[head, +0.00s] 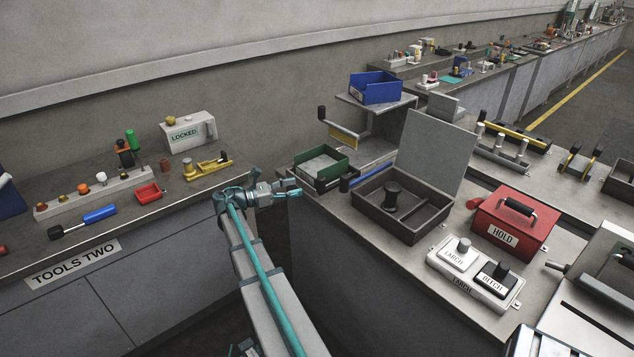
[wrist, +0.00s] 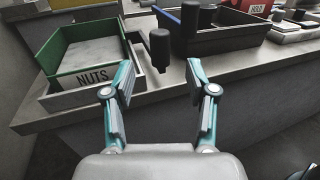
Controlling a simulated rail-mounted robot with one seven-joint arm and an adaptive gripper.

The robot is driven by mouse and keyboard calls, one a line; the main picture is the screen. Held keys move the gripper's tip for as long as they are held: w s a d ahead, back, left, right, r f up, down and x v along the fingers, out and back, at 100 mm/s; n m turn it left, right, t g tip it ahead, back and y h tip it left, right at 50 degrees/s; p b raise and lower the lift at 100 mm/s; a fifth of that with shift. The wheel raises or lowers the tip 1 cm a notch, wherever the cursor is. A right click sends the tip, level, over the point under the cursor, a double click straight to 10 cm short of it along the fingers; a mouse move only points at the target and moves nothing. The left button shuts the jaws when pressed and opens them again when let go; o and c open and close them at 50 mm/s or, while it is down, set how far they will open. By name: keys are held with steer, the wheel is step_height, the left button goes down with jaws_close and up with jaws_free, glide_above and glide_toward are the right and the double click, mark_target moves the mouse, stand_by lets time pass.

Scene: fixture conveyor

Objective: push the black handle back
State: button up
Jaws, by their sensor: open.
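My gripper (head: 290,190) is at the front edge of the right bench, beside a green bin. In the wrist view its two fingers (wrist: 160,76) are spread with nothing between them. A black upright handle (wrist: 160,49) stands just beyond the fingertips, near the middle. It is to the right of the bin and appears apart from the fingers. A metal bar shows beside it at the left. Its base is not clear. Other black handles show, so I cannot be certain which one the task names.
The green bin (head: 341,166), labelled NUTS in the wrist view (wrist: 93,76), sits in a tray left of the handle. A dark open box (head: 410,230) with a black knob (head: 392,195) stands to the right. A blue bar (head: 362,177) lies between them. A raised shelf (head: 405,101) stands behind.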

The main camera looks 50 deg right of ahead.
mark_target(321, 181)
steer(key=p+x, duration=0.2)
steer(key=x, duration=0.8)
steer(key=shift+s+d, duration=0.1)
steer(key=shift+d, duration=0.1)
jaws_close()
